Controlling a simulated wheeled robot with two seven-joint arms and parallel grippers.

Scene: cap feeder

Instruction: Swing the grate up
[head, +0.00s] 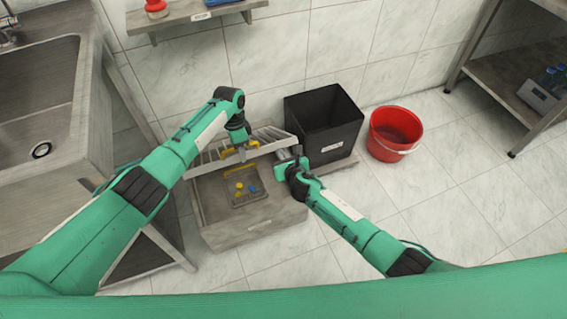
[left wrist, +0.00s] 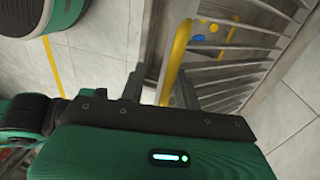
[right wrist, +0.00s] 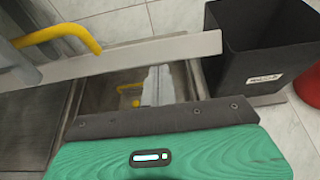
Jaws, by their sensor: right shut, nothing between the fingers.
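The grate (head: 262,148) is a slatted grey frame, tilted up off its low grey box (head: 235,232), so the box's front part is open. A yellow handle (head: 226,153) is on the grate's front bar; the handle also shows in the left wrist view (left wrist: 172,62). My left gripper (head: 240,152) is at the handle, its fingers (left wrist: 160,88) apart on either side of it, with a visible gap. My right gripper (head: 283,170) is shut and empty by the bar's right end. Its closed fingertips (right wrist: 157,85) are over the box opening, close to the bar (right wrist: 130,58); contact is unclear.
Inside the box lies a dark tray (head: 240,201) with yellow and blue caps. A black bin (head: 324,120) stands just right of the box, with a red bucket (head: 393,135) beyond it. A sink counter (head: 60,150) is at the left.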

